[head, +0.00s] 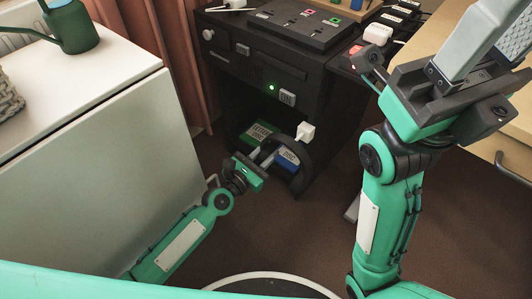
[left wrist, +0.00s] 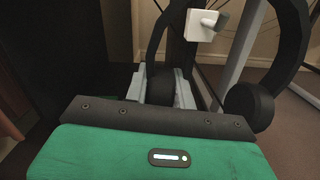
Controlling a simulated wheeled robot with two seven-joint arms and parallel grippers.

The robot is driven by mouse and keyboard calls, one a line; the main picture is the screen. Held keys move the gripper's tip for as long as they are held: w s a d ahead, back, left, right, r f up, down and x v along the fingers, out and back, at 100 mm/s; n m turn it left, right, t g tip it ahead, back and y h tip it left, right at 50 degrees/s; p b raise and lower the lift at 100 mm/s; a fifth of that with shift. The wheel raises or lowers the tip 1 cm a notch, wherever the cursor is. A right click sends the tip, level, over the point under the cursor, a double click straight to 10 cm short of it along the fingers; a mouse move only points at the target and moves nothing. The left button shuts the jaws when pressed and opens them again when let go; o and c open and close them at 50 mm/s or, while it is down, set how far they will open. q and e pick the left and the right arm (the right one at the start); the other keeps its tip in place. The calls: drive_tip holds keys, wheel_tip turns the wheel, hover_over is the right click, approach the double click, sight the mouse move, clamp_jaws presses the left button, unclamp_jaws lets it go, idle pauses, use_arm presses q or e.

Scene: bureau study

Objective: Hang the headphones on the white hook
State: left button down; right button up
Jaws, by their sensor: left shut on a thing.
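The black headphones (head: 308,160) are beside the dark cabinet, low in the head view. My left gripper (head: 267,158) is shut on one ear cup (left wrist: 160,86); the other ear cup (left wrist: 250,106) hangs free at the right in the left wrist view. The white hook (head: 305,132) sticks out from the cabinet's side. In the left wrist view the hook (left wrist: 206,24) shows between the two sides of the headband, whose top is cut off. I cannot tell whether the band touches the hook. My right gripper (head: 498,40) is empty, raised at the upper right, its fingers apart.
The dark cabinet (head: 230,65) has a green light and open shelves with green and blue boxes (head: 288,158). A white cabinet (head: 90,140) with a green watering can (head: 70,28) stands at the left. A wooden desk (head: 440,30) is at the right. Brown floor lies clear between.

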use_arm(q)
drive_tip(key=shift+w+d, duration=0.15)
drive_tip(key=shift+w, duration=0.05)
drive_tip(key=shift+x, duration=0.95)
drive_tip(key=shift+w+d, duration=0.1)
drive_tip(key=shift+w, duration=0.05)
idle(0.4)
drive_tip(key=shift+x, duration=1.1)
drive_tip(key=shift+f, duration=0.1)
drive_tip(key=shift+f+b, duration=0.15)
drive_tip(key=shift+b, duration=0.2)
drive_tip(key=shift+f+b, duration=1)
drive_tip(key=shift+f, duration=0.05)
